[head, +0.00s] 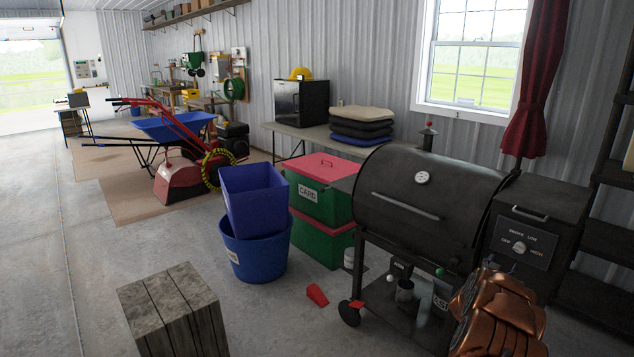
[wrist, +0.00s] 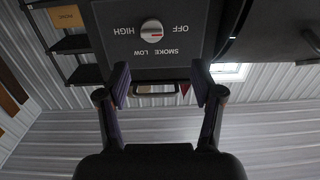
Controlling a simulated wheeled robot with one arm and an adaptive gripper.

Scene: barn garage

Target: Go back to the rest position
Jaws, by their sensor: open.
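My gripper (wrist: 162,85) shows in the wrist view with its two fingers spread apart and nothing held between them. It faces the smoker's side box (wrist: 150,65), which appears upside down there. The box's knob (wrist: 152,31), marked OFF, SMOKE LOW and HIGH, lies beyond the fingertips. The box handle (wrist: 160,91) shows between the fingers; I cannot tell how far off it is. In the head view the same knob (head: 519,247) sits on the side box right of the black smoker barrel (head: 425,190).
A wooden block (head: 172,310) stands front left. A blue tub (head: 255,250) holds a blue bin (head: 253,200). Red-lidded green boxes (head: 318,195) stand beside the smoker. A red wedge (head: 317,294) lies on the floor. A dark shelf (head: 610,235) is at right. Floor is clear at left.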

